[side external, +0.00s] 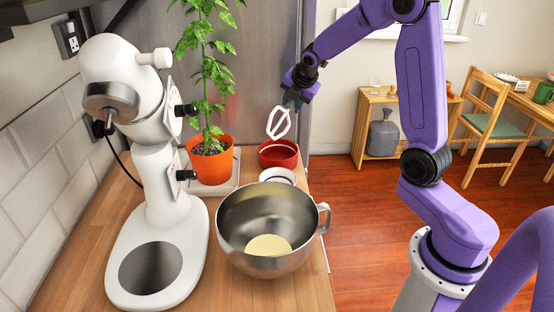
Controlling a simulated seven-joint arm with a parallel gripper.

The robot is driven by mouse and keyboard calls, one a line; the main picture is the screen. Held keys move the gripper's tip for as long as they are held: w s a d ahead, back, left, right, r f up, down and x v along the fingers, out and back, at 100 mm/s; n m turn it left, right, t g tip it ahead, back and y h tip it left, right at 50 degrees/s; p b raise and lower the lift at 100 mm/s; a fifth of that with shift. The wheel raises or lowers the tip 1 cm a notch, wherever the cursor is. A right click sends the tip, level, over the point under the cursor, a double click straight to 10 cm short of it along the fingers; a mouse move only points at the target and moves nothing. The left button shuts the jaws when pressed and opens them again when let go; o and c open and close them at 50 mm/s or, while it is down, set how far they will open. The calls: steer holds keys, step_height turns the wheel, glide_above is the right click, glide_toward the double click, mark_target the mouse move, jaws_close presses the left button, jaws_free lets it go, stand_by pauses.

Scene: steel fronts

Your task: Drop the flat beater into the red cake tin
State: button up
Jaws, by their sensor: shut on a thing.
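The white flat beater (279,122) hangs from my gripper (292,103), which is shut on its upper end. The beater is tilted, with its wide loop pointing down. In the picture it shows just above the red cake tin (278,154), with its lower end near the tin's far rim. The tin stands on the wooden counter near its right edge, at the back. Its inside shows only in part. The exact height of the beater over the tin is hard to tell from this one view.
A steel mixing bowl (235,235) with pale contents stands in front. A small white dish (277,175) sits between bowl and tin. A plant in an orange pot (210,160) is left of the tin. A white stand mixer (155,185) stands at left. A steel front (262,60) rises behind.

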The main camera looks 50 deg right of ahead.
steer(key=shift+f, duration=1.95)
steer(key=o, duration=1.2)
steer(key=shift+c, duration=0.2)
steer(key=v, duration=1.7)
steer(key=shift+r, duration=0.2)
steer(key=shift+s+a, duration=0.1)
